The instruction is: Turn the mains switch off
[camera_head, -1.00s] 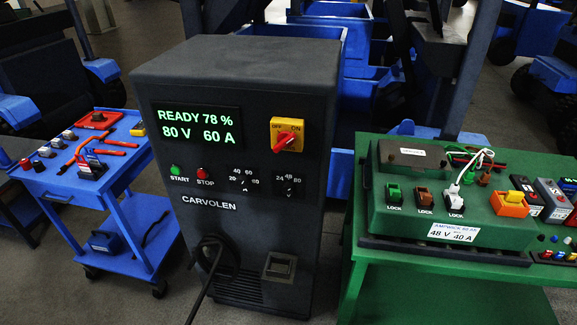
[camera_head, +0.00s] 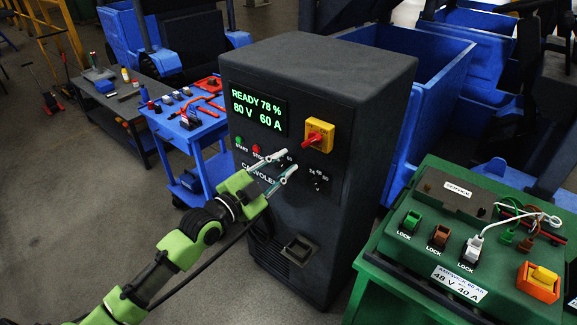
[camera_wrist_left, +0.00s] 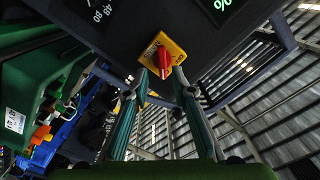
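The mains switch is a red rotary handle (camera_head: 312,139) on a yellow plate (camera_head: 324,128), high on the front of the dark charger cabinet (camera_head: 375,80). In the left wrist view the red handle (camera_wrist_left: 164,62) shows just beyond and between the fingertips. My left gripper (camera_head: 279,165) is open in front of the cabinet, below and left of the switch in the head view. Its fingers (camera_wrist_left: 160,90) stand apart with nothing between them. I see no contact with the switch. My right gripper is not in view.
The cabinet's lit display (camera_head: 258,108) reads READY 78 %, 80 V 60 A. A green bench (camera_head: 385,270) with a battery box (camera_head: 405,245) stands at the right. A blue cart (camera_head: 205,135) with tools stands at the left. Grey floor is clear at the lower left.

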